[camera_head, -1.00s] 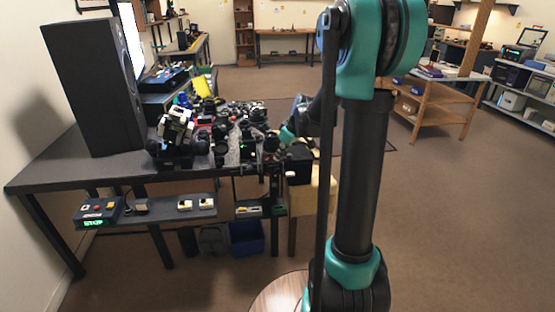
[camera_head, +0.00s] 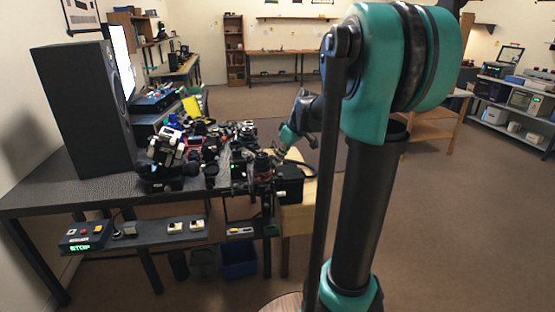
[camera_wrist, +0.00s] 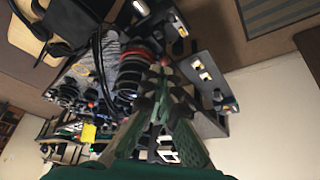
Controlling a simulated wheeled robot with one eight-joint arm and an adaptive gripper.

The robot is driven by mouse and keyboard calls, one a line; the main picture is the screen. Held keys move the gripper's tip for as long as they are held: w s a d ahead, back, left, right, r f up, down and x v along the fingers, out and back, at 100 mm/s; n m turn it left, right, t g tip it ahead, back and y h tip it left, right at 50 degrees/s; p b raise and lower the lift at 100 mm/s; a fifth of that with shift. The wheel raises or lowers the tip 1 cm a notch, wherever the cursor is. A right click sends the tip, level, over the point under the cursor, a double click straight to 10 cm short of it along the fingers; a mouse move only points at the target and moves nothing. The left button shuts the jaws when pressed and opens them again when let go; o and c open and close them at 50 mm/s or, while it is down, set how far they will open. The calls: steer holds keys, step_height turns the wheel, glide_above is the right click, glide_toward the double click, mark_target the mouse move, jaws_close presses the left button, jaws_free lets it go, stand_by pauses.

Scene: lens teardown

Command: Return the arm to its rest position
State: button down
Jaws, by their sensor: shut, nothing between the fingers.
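My arm stands in the right middle of the head view, its teal and black links in front of the room. My gripper (camera_wrist: 162,72) is shut and empty in the wrist view, its green fingers meeting at the tips. In the head view its far end is small and partly lost among dark objects near the right end of the workbench (camera_head: 60,187). A black ribbed cylinder with red rings (camera_wrist: 131,72), like a lens, is just left of the fingers in the wrist view. I cannot tell whether they touch.
A tall black speaker (camera_head: 85,110) stands on the bench's left part, and camera gear crowds the rest. A shelf below carries a control box lit STOP (camera_head: 86,239). A blue bin (camera_head: 239,260) stands beneath. The floor to the right is open.

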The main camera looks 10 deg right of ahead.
steer(key=s+f+m+h, duration=0.1)
steer(key=s+f+m, duration=0.1)
steer(key=s+f, duration=0.3)
steer(key=s+f+m+h, duration=0.1)
steer(key=s+f+m, duration=0.2)
steer(key=s, duration=0.9)
steer(key=s+f+m+h, duration=0.1)
steer(key=s+f+m, duration=0.2)
steer(key=s+f, duration=0.4)
steer(key=shift+s+d+f, duration=0.15)
steer(key=shift+s+d, duration=0.25)
steer(key=shift+s, duration=0.5)
